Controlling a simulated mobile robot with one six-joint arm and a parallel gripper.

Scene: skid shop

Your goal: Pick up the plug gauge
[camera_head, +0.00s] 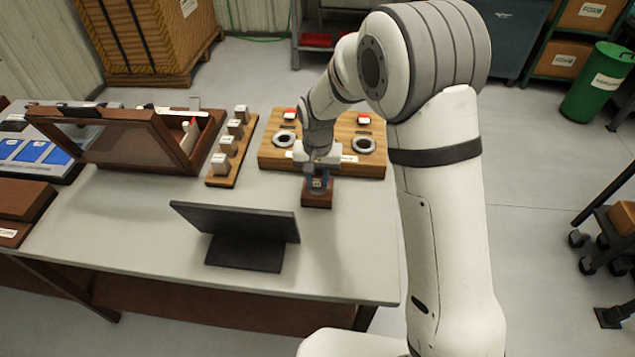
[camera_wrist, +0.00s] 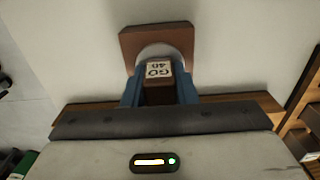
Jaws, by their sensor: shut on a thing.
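The plug gauge (camera_wrist: 158,70) has a dark brown handle with a pale label reading "GO 40". A silvery round part shows behind the handle, over a brown block (camera_wrist: 130,40). My gripper (camera_wrist: 158,92) has its blue fingers shut on the handle, one on each side. In the head view my gripper (camera_head: 318,178) points down at the brown block (camera_head: 317,201) on the grey table, and the gauge is mostly hidden by the fingers. I cannot tell whether the gauge rests in the block or is just clear of it.
A wooden board (camera_head: 375,171) with two metal rings stands behind my gripper. A rack of small blocks (camera_head: 228,146) and an open glass-lidded case (camera_head: 130,140) are to the left. A dark tablet on a stand (camera_head: 240,225) is front left. The table's right front is clear.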

